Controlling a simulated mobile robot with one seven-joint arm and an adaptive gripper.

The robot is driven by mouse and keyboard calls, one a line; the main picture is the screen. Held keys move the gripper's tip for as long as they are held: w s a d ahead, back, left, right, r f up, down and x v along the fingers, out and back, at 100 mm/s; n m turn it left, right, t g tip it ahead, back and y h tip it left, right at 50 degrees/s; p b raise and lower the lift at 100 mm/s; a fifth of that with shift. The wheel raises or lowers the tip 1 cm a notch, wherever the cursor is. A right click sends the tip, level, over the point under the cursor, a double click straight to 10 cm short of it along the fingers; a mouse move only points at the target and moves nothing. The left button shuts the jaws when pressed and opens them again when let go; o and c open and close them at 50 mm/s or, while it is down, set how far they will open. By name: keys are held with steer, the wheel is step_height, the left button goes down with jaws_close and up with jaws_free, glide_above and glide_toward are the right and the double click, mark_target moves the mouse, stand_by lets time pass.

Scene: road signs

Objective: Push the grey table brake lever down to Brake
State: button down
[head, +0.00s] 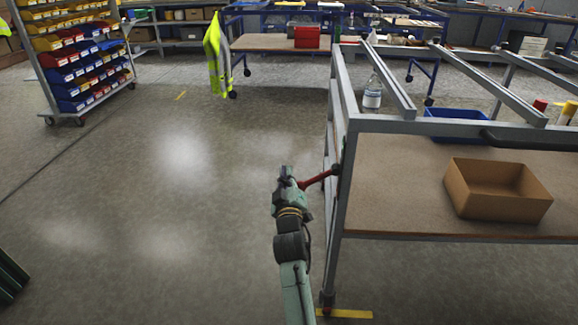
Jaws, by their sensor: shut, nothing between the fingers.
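The grey table (345,205) is a metal frame with a brown lower shelf, on the right in the head view. A red lever (318,180) sticks out to the left from a dark mount on its near left post. The lever slopes slightly down toward its free end. My gripper (287,173) is shut and empty at the free end of the lever. It overlaps that end in the picture; I cannot tell whether they touch. Any Brake marking is too small to see.
An open cardboard box (497,208), a blue tray (456,126) and a bottle (373,95) are on the grey table. A bin rack (85,65) stands at the far left. A yellow-green vest (217,60) hangs at a back bench.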

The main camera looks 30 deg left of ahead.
steer(key=shift+w+d+f+b, duration=0.15)
steer(key=shift+f+b, duration=0.1)
steer(key=shift+f, duration=0.4)
steer(key=shift+s+d+f+b, duration=0.1)
steer(key=shift+f+b, duration=0.15)
steer(key=shift+f, duration=0.35)
steer(key=shift+w+d+f+b, duration=0.15)
steer(key=shift+f+b, duration=0.1)
steer(key=shift+f, duration=0.4)
